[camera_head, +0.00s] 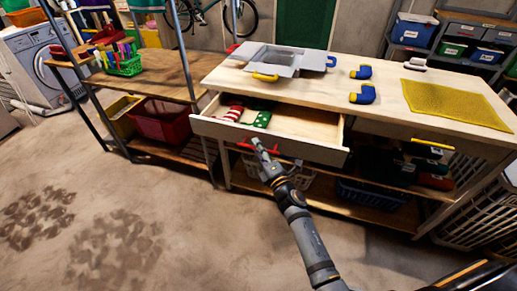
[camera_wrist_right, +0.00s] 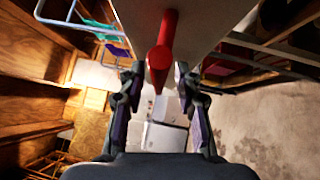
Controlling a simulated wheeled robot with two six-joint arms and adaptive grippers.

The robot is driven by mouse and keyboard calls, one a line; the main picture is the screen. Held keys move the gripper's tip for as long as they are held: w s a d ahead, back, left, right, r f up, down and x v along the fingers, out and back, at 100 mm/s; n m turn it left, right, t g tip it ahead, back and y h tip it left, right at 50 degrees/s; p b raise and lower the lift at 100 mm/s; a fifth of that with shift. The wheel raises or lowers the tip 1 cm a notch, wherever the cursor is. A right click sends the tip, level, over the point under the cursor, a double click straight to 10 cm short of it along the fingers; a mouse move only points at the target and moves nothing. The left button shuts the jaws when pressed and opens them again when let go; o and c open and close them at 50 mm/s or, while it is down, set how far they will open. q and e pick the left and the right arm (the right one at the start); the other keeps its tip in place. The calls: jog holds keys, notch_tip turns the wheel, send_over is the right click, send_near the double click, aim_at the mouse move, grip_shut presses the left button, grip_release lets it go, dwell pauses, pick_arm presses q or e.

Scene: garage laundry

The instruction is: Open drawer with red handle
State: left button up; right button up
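The drawer (camera_head: 310,152) with the red handle stands pulled out from the wooden workbench. Its red handle (camera_head: 274,150) is on its front face, and the handle also shows in the right wrist view (camera_wrist_right: 162,50). My right gripper (camera_head: 257,142) is at the handle. In the right wrist view its two fingers (camera_wrist_right: 159,78) are apart, one on each side of the handle, with gaps visible. Inside the drawer lie a red striped item (camera_head: 232,112) and a green dotted item (camera_head: 263,119). My left gripper is not in view.
A second drawer with a yellow handle (camera_head: 432,144) is at the bench's right. On the bench top (camera_head: 315,95) are a grey open box (camera_head: 284,58), blue pieces (camera_head: 362,94) and a yellow mat (camera_head: 455,104). The floor (camera_head: 130,190) at front left is clear.

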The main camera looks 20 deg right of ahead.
jog(key=shift+s, duration=0.1)
jog(key=v, duration=1.2)
